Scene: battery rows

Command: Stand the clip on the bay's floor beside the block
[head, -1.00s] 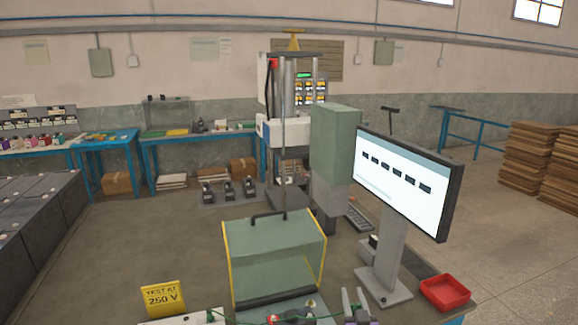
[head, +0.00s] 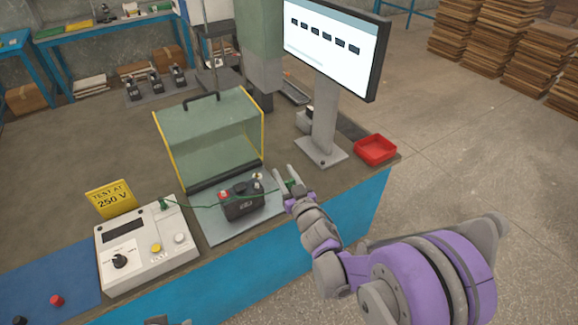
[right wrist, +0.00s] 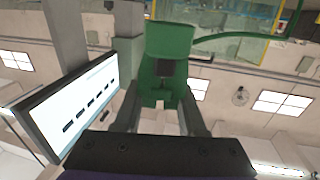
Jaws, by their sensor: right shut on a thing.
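The green clip (right wrist: 167,75) is held between the two fingers of my right gripper (right wrist: 160,112) in the right wrist view. In the head view my right gripper (head: 284,177) is at the right edge of the bay's grey floor (head: 222,233), and a bit of the green clip (head: 291,184) shows between its fingers. The block (head: 243,203) is dark, with a red and a pale terminal on top, and stands on the bay's floor left of the gripper. Whether the clip touches the floor is hidden. A grey sliver at the bottom edge may be my left gripper (head: 166,321).
A clear guard with yellow edges (head: 210,138) stands behind the block. A tester (head: 145,250) with a yellow sign (head: 110,198) is at left; a green lead runs from it across the block. A monitor (head: 335,45) and red tray (head: 375,149) stand behind right.

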